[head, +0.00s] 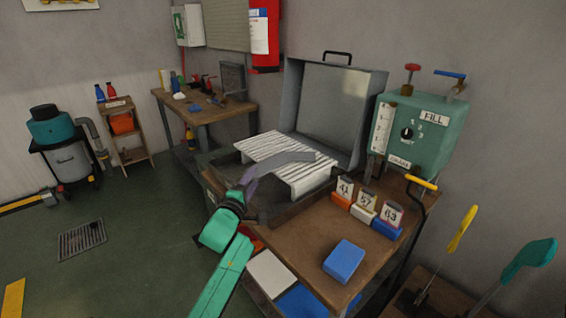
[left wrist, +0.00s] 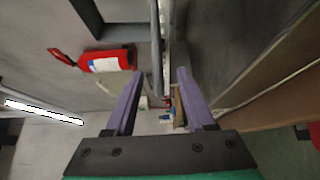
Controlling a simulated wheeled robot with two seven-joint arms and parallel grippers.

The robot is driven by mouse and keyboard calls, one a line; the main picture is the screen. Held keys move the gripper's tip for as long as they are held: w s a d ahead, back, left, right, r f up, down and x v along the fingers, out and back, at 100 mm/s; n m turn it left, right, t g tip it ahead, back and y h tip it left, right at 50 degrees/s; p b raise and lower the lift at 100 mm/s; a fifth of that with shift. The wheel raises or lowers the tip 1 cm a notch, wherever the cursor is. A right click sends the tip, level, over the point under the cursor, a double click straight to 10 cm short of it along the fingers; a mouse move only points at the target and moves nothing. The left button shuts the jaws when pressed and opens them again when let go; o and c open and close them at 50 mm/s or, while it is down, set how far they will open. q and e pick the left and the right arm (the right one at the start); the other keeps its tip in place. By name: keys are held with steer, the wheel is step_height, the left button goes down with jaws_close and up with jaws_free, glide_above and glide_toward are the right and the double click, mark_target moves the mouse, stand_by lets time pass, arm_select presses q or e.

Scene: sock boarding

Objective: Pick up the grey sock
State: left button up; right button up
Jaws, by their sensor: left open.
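A long grey shape that looks like the grey sock (head: 288,159) lies across the white ribbed rack (head: 307,184) in the head view. My left gripper (head: 249,184), with purple fingers, is by the left end of this shape; I cannot tell whether they touch. In the left wrist view my left gripper (left wrist: 160,75) is open, with nothing held between its fingers. I cannot make out the sock in that view. My right gripper is not in view.
An open grey lid (head: 328,105) stands behind the rack. A green fill box (head: 412,135) is to its right. Number blocks (head: 363,211) and a blue block (head: 344,260) are on the brown bench (head: 310,238). Yellow (head: 462,228) and teal (head: 530,255) handles rise at the right.

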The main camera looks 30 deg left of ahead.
mark_target(258, 171)
arm_select(q)
steer(key=x, duration=0.5)
steer(key=shift+w+a, duration=0.1)
steer(key=shift+w, duration=0.1)
steer(key=shift+s+r, duration=0.1)
jaws_close()
